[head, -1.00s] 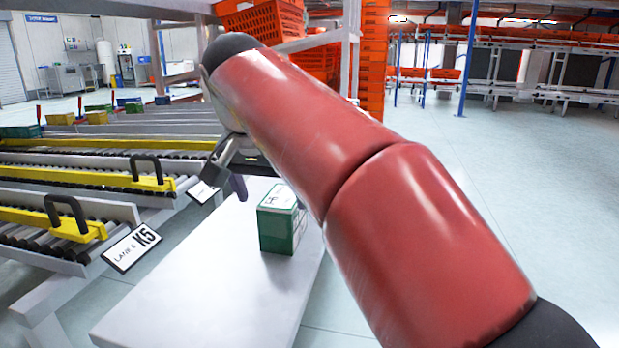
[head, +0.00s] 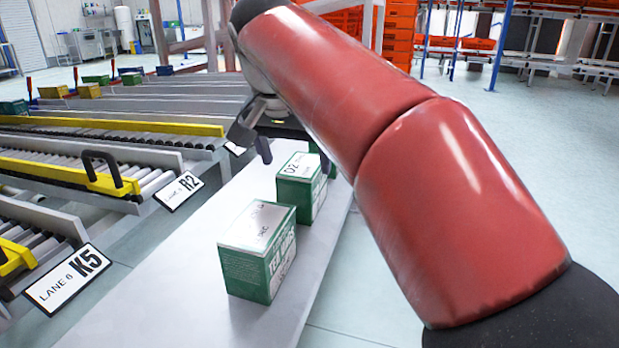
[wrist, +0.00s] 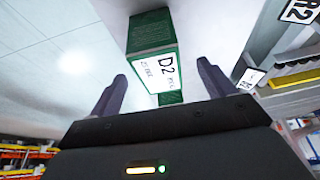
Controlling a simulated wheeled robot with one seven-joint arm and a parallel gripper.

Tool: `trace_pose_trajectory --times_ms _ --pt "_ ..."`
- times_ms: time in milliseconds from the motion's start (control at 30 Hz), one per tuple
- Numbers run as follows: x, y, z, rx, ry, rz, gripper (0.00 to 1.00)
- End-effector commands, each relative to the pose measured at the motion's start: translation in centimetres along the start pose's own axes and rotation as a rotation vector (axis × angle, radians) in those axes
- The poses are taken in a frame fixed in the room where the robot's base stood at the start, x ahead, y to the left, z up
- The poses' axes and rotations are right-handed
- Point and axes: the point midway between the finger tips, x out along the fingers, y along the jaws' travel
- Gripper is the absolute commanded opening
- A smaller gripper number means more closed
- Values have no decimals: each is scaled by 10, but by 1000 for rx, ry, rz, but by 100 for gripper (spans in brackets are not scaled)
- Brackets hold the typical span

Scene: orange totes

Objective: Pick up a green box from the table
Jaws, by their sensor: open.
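The nearer green box (head: 248,268) is clear of my arm. The farther green box (head: 297,193), marked D2, stands just behind it, partly hidden by the nearer box and my red arm. My gripper (head: 294,152) is over the far part of the table, by the D2 box. In the wrist view my gripper (wrist: 162,86) is open, with the D2 box (wrist: 152,35) beyond and between its spread fingers. I cannot tell whether the fingers touch it.
Roller lanes with yellow bars (head: 90,175) run along the table's left side, with lane signs K5 (head: 70,278) and R2 (head: 179,190). Orange totes (head: 398,40) are stacked behind. Open floor (head: 540,150) lies to the right.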

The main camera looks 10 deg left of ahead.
Motion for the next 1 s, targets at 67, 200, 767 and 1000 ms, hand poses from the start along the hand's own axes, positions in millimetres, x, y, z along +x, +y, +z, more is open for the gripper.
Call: trace_pose_trajectory --times_ms 67,200,767,1000 --pt "8 0 1 0 -1 2 82" --pt "25 1 0 0 -2 2 82" --pt "76 3 -4 0 -1 0 82" --pt "76 3 -4 0 -1 0 64"
